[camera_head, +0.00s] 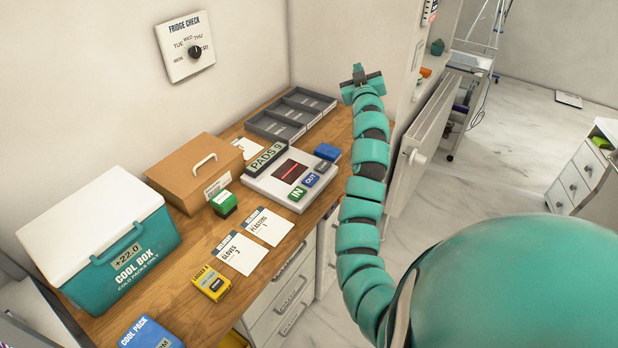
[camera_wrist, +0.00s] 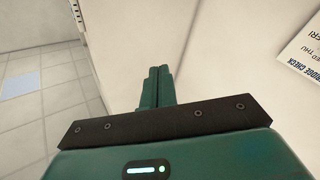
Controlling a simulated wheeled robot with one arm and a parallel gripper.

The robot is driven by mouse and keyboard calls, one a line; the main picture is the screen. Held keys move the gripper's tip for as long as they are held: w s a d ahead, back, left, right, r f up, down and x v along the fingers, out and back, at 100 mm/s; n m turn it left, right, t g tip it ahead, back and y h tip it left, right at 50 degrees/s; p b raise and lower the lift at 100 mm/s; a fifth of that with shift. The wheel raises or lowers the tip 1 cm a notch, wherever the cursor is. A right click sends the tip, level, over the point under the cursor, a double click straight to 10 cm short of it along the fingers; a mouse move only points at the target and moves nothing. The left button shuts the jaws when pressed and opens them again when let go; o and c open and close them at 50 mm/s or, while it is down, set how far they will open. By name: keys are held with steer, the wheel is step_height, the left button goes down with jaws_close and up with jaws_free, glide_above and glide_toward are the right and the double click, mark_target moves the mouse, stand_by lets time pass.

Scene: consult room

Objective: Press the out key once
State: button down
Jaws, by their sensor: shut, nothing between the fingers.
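The out key (camera_head: 310,179) is a small blue key marked OUT on the front of a white scanner unit (camera_head: 258,184) on the wooden counter. It sits between the green IN key (camera_head: 297,194) and a dark grey key (camera_head: 322,167). The unit has a dark window with a red line. My gripper (camera_head: 358,73) is raised at the end of my teal arm, beyond and above the unit, well apart from the keys. In the wrist view its fingers (camera_wrist: 158,72) are together and empty, facing bare wall. No key shows in the wrist view.
A grey divided tray (camera_head: 270,127), brown case (camera_head: 194,173), cool box (camera_head: 98,242) and cards (camera_head: 268,227) share the counter (camera_head: 190,260). A radiator (camera_head: 424,140) stands right.

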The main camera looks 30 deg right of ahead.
steer(key=w+a+f+n+g+y, duration=0.35)
steer(key=a+f+n+y, duration=0.3)
steer(key=f, duration=0.55)
steer(key=n+g+y, duration=0.4)
steer(key=n+y, duration=0.1)
glide_above(313, 180)
step_height(313, 180, down, 11)
steer(key=shift+r, duration=0.2)
steer(key=shift+f, duration=0.15)
step_height(313, 180, down, 8)
steer(key=shift+r+b, duration=0.1)
steer(key=shift+b, duration=0.45)
steer(key=shift+f+b, duration=0.35)
steer(key=shift+b, duration=0.05)
